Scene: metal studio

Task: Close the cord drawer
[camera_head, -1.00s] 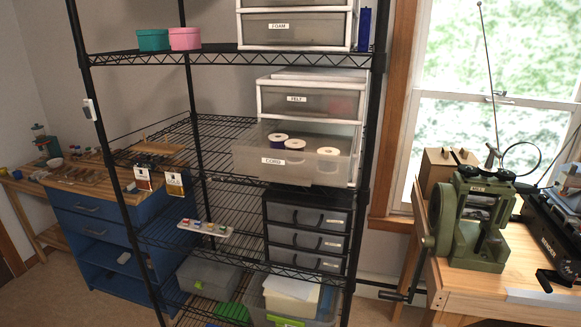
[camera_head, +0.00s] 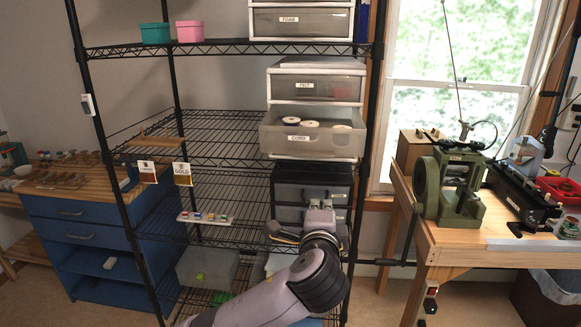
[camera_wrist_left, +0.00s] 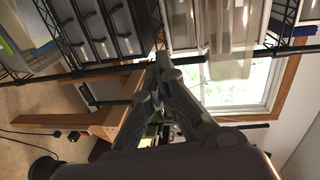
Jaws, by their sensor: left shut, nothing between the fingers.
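The cord drawer (camera_head: 335,144) is a grey translucent drawer with a white CORD label, low in the white drawer unit (camera_head: 267,89) on the rack. It stands pulled out, and white-topped spools (camera_head: 310,124) show inside. My left gripper (camera_head: 322,203) is below it, in front of the black drawer unit, apart from the cord drawer. In the left wrist view its fingers (camera_wrist_left: 163,64) are together with nothing between them. The white unit appears sideways at the top of that view. My right gripper is not in view.
A felt drawer (camera_head: 335,88) sits shut above. The black drawer unit (camera_head: 285,193) stands on the shelf below. Black rack posts (camera_head: 372,130) flank the shelves. A workbench (camera_head: 465,235) with a green machine (camera_head: 460,190) is at the right. The wire shelf (camera_head: 215,125) left of the white unit is mostly clear.

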